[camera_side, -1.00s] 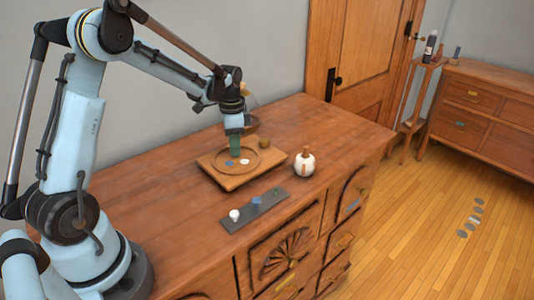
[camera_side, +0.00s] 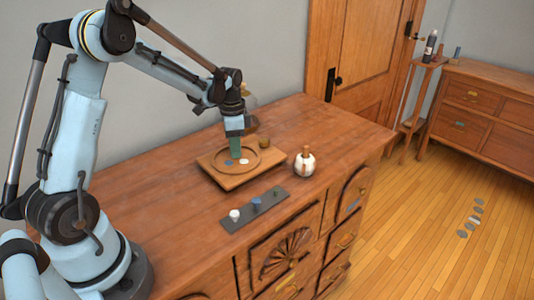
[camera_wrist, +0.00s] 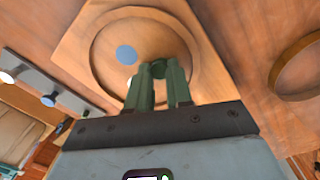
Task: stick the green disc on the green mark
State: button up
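My gripper (camera_side: 235,157) points down over the round recess of a wooden tray (camera_side: 212,169) on the near cabinet. Its green fingers also show in the wrist view (camera_wrist: 159,75), with a gap between them. A dark green round thing (camera_wrist: 158,68) shows between the fingertips, probably the green disc; I cannot tell whether it is gripped. A blue disc (camera_wrist: 125,55) and a white disc (camera_side: 245,161) lie in the tray beside the fingers. A small green mark (camera_side: 459,124) is on a drawer front of the far dresser.
A grey strip (camera_side: 238,222) with a white knob (camera_side: 234,215) and a blue knob (camera_side: 256,203) lies in front of the tray. A bottle (camera_side: 430,46) stands on a tall stand.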

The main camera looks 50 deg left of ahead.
jog(key=shift+r, duration=0.15)
dwell(0.5)
jog(key=shift+r, duration=1.4)
jog(key=o, duration=0.6)
jog(key=shift+r, duration=2)
